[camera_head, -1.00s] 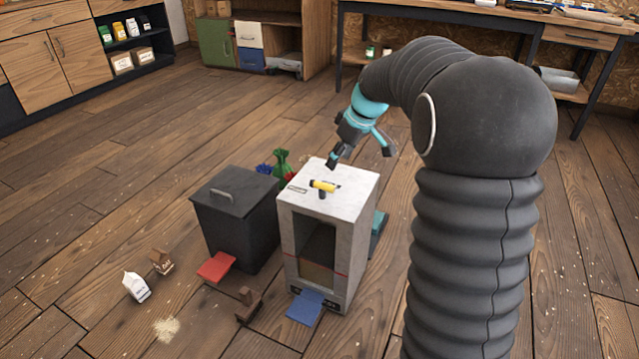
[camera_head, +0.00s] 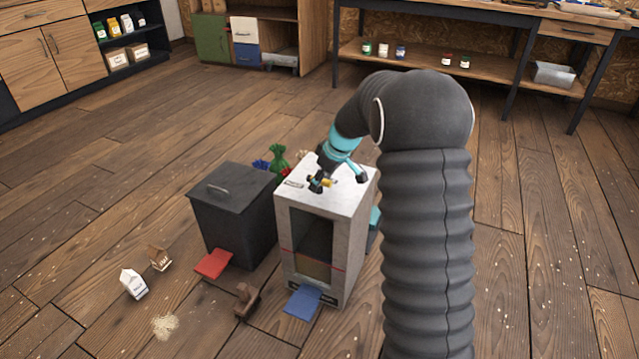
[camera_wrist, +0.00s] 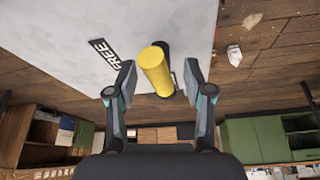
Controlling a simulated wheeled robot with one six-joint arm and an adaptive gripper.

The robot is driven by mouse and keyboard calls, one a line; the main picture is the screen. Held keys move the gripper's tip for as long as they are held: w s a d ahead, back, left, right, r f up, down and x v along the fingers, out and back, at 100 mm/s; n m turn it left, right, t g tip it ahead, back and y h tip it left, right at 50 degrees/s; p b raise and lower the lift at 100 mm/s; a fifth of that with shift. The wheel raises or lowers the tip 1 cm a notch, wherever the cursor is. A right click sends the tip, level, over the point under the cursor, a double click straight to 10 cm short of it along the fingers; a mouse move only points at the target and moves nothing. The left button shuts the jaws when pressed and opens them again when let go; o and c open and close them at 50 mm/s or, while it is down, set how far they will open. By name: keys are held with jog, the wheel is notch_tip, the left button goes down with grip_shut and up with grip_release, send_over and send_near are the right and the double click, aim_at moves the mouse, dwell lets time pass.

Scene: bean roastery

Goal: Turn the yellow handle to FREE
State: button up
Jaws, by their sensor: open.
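The yellow handle (camera_wrist: 156,70) is a short cylinder on top of the pale grey cabinet (camera_head: 339,197). In the wrist view it stands between my two open fingers, with a gap on each side. In the head view only a bit of the handle (camera_head: 327,183) shows past my fingers. My gripper (camera_wrist: 158,85) is open and empty, low over the cabinet top; it also shows in the head view (camera_head: 340,180). The FREE label (camera_wrist: 102,52) lies to the left of the handle in the wrist view. The handle's far end and pivot are partly hidden.
The front floor is otherwise mostly open.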

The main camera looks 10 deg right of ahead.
jog(key=shift+x, duration=0.75)
grip_shut()
jog(key=shift+m, duration=0.4)
jog(key=m+t+h, duration=0.1)
jog(key=m, duration=0.2)
jog(key=shift+r+m+p, duration=0.15)
jog(key=shift+m+p, duration=0.15)
jog(key=shift+m, duration=0.1)
jog(key=m+h+p, duration=0.1)
jog(key=m+h, duration=0.1)
jog(key=m, duration=0.2)
jog(key=m+b, duration=0.1)
jog(key=m+h+b, duration=0.1)
jog(key=m+b, duration=0.1)
jog(key=m+h+b, duration=0.1)
jog(key=m, duration=0.1)
jog(key=shift+f, duration=0.35)
jog(key=shift+r+m+g+h+b, duration=0.1)
jog(key=shift+m+g+h+b, duration=0.2)
jog(key=shift+m+b, duration=0.7)
jog(key=shift+r+m+g+h+b, duration=0.15)
jog(key=shift+m+h+b, duration=0.25)
jog(key=shift+m+b, duration=0.55)
